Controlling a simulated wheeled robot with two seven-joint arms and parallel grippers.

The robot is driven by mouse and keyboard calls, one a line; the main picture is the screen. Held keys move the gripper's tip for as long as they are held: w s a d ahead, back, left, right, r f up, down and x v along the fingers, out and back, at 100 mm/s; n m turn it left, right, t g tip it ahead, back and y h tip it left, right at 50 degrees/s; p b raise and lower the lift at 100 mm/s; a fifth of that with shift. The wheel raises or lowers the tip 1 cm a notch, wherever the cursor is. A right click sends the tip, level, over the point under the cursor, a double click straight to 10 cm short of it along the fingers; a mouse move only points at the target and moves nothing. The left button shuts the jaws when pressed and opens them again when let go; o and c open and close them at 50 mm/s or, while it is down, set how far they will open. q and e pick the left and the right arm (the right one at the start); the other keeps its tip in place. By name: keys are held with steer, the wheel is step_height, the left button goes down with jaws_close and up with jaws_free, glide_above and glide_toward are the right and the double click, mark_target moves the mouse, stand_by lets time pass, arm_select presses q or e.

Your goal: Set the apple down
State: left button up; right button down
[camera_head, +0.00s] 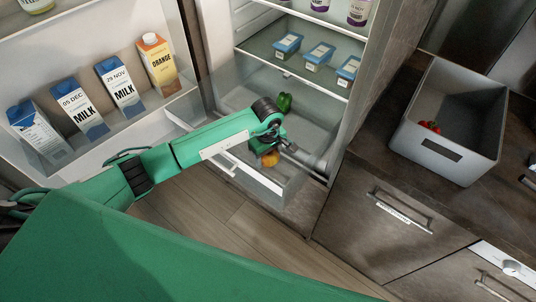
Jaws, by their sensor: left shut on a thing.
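My left gripper (268,150) reaches down into the open drawer (239,180) at the bottom of the fridge. It is shut on a small round yellow-red fruit, which I take for the apple (270,159). The apple is low in the drawer, near its front. The gripper and wrist hide part of it, and I cannot tell whether it touches the drawer floor. My right gripper is not in view.
A green vegetable, perhaps a pepper (285,102), lies further back in the drawer. The open fridge door at left holds several cartons (117,87). Blue-lidded tubs (319,54) stand on a shelf above. A grey bin (470,119) on the right counter holds red items (431,126).

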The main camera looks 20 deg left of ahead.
arm_select(q)
steer(key=shift+f, duration=0.1)
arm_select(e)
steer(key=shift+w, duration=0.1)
arm_select(q)
steer(key=o, duration=1.1)
steer(key=shift+c, duration=0.2)
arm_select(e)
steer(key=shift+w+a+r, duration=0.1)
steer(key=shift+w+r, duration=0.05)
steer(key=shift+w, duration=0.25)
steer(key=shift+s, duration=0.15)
arm_select(q)
steer(key=shift+r, duration=0.3)
step_height(320, 180, up, 5)
steer(key=shift+a+r+b, duration=0.1)
steer(key=shift+b, duration=0.3)
step_height(320, 180, up, 6)
steer(key=shift+f+b, duration=0.2)
steer(key=shift+b, duration=0.15)
steer(key=shift+s+r, duration=0.1)
steer(key=shift+r, duration=0.3)
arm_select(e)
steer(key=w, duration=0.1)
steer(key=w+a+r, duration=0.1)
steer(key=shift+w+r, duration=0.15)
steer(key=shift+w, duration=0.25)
